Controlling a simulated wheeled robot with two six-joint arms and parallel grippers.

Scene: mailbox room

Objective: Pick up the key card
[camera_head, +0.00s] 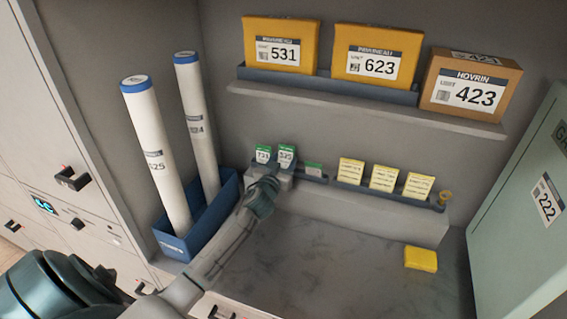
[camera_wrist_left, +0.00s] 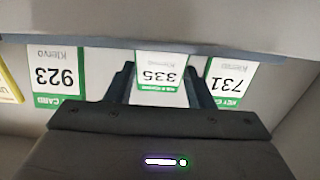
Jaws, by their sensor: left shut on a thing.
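Three white key cards with green edges stand in a row on the low ledge at the back: card 731 (camera_head: 262,154), card 335 (camera_head: 286,156) and card 923 (camera_head: 313,170). In the left wrist view they appear upside down, with card 923 (camera_wrist_left: 57,74) at left, card 335 (camera_wrist_left: 161,75) in the middle and card 731 (camera_wrist_left: 229,80) at right. My left gripper (camera_head: 277,175) reaches in from the front and is shut on card 335, a finger on each side of it. Card 335 stands close beside card 731. My right gripper is not in view.
Yellow cards (camera_head: 383,178) stand farther right on the ledge, with a yellow box (camera_head: 421,259) on the counter. A blue bin (camera_head: 196,226) with two tall tubes stands left. Parcels (camera_head: 378,53) sit on the shelf above. The counter middle (camera_head: 325,262) is clear.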

